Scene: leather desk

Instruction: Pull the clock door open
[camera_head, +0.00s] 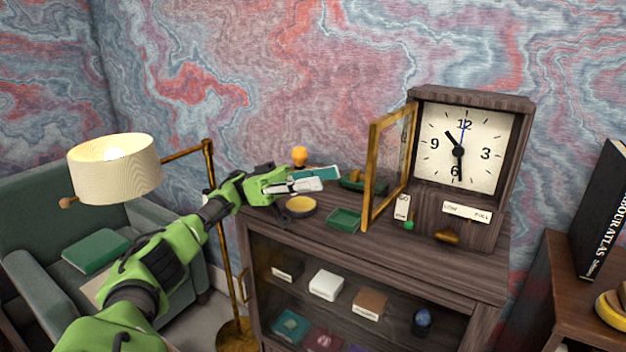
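The clock (462,148) is a dark wooden box with a white face, standing on a dark wooden cabinet. Its gold-framed door (374,178) is swung out to the left, well away from the face, which shows uncovered. My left gripper (335,176) is above the cabinet top, left of the door and apart from its frame in the picture. Its fingers show edge-on with a teal strip, so I cannot tell whether they are open or shut. My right gripper is not in view.
Below the gripper are a round yellow dish (300,206) and a green tray (344,218). An orange-topped object (299,156) stands behind it. A small tag (402,208) and a brass piece (447,237) are at the clock's base. A lamp (114,166) stands left.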

